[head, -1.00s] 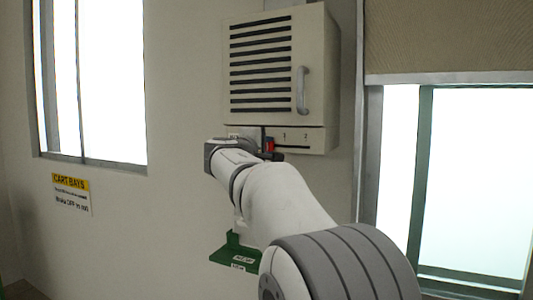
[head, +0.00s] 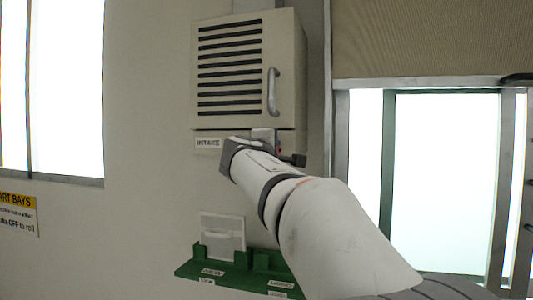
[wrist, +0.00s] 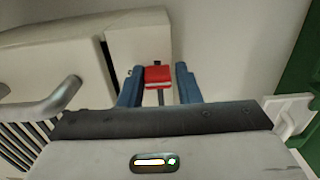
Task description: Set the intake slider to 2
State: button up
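The intake unit is a cream cabinet (head: 287,60) on the wall with an INTAKE label (head: 208,143) on its lower strip. In the wrist view the red slider knob (wrist: 158,78) sits between the two blue fingers of my gripper (wrist: 159,67). The fingers are apart, with a narrow gap showing to the right of the knob, so my gripper looks open around it. In the head view my wrist covers the knob and most of the strip; the scale marks cannot be read there.
The cabinet's grey handle (head: 272,92) stands out just above my wrist; it also shows in the wrist view (wrist: 46,104). A window lies to each side.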

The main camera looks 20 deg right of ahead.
jog(key=shift+o, duration=0.8)
jog(key=shift+s+d, duration=0.1)
jog(key=shift+d, duration=0.1)
jog(key=shift+o, duration=1.1)
jog(key=shift+a+r, duration=0.1)
jog(key=b+v, duration=0.2)
jog(key=v, duration=0.5)
jog(key=shift+s+a, duration=0.25)
jog(key=shift+a, duration=0.05)
jog(key=s+f+m+g+y, duration=0.2)
jog(key=s+f+g+y, duration=0.1)
jog(key=f, duration=1.2)
jog(key=s+a+f+m+g+y, duration=0.2)
jog(key=s+a+f, duration=0.1)
jog(key=s+f, duration=0.4)
jog(key=s+a+f+m+g+y, duration=0.3)
jog(key=s+f, duration=0.4)
jog(key=f, duration=0.6)
jog(key=s+a+f+m+g+y, duration=0.3)
jog(key=s+f, duration=0.4)
jog(key=f, duration=0.4)
